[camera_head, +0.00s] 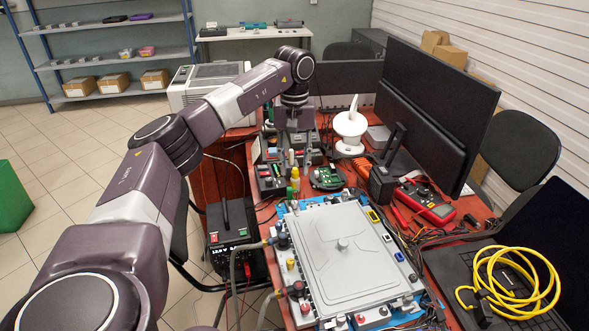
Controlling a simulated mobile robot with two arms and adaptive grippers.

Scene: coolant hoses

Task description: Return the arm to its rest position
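My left arm reaches in from the left, bends over at the back of the red table and points down. My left gripper (294,150) hangs over the crowded back part of the table, beyond the grey-lidded unit. Its fingertips blend with small dark parts behind them, so I cannot tell whether it is open or holds anything. The grey-lidded unit (345,262) sits on a blue base with coloured fittings around its edge. My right gripper is not in view.
A black monitor (436,112), a white round-based device (350,128), a red multimeter (424,202) and a coiled yellow cable (512,284) crowd the right side. A black power box (232,240) stands left of the table. Open tiled floor lies left, with a green box (12,196).

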